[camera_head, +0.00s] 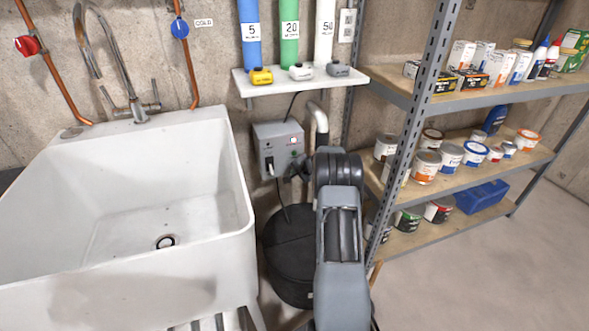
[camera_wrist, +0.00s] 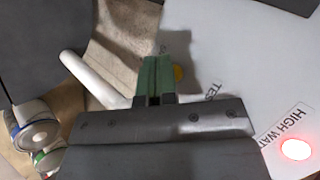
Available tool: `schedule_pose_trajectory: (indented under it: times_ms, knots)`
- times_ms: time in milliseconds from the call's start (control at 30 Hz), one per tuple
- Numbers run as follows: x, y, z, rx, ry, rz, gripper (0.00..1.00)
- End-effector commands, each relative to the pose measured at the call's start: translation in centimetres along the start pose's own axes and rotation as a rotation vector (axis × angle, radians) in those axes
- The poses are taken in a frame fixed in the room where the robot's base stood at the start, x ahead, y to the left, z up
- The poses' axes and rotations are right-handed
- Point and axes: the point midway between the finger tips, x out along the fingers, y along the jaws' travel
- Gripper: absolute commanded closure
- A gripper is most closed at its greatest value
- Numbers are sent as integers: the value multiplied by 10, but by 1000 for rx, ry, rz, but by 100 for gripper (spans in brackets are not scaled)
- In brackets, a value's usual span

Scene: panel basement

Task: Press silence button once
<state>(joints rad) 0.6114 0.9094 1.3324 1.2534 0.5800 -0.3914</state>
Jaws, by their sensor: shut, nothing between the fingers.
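A grey alarm box (camera_head: 268,146) hangs on the wall right of the sink, with a small lit red lamp on its front. In the wrist view its pale panel (camera_wrist: 240,60) fills the right side, with a glowing red lamp (camera_wrist: 295,149) beside a "HIGH WAT…" label. Part of a "TES…" label shows near a small yellow round part (camera_wrist: 179,72), partly hidden by my fingers. I cannot read a silence label. My gripper (camera_wrist: 160,62) is shut and empty, its green fingers in front of the panel's edge; contact cannot be told.
A white sink (camera_head: 190,215) stands left of the box. A metal rack (camera_head: 470,190) with cans stands right. A white pipe (camera_wrist: 92,78) runs beside the panel.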

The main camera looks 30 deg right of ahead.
Motion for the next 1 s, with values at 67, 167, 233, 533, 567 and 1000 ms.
schedule_pose_trajectory:
  times_ms: [67,167,233,533,567,1000]
  knots:
    - [1,0,0,0,0,0,100]
    - [0,0,0,0,0,0,100]
    - [0,0,0,0,0,0,100]
    - [-2,3,2,0,1,-1,100]
    - [-3,4,3,0,1,-1,100]
    - [-11,8,8,0,1,-1,100]
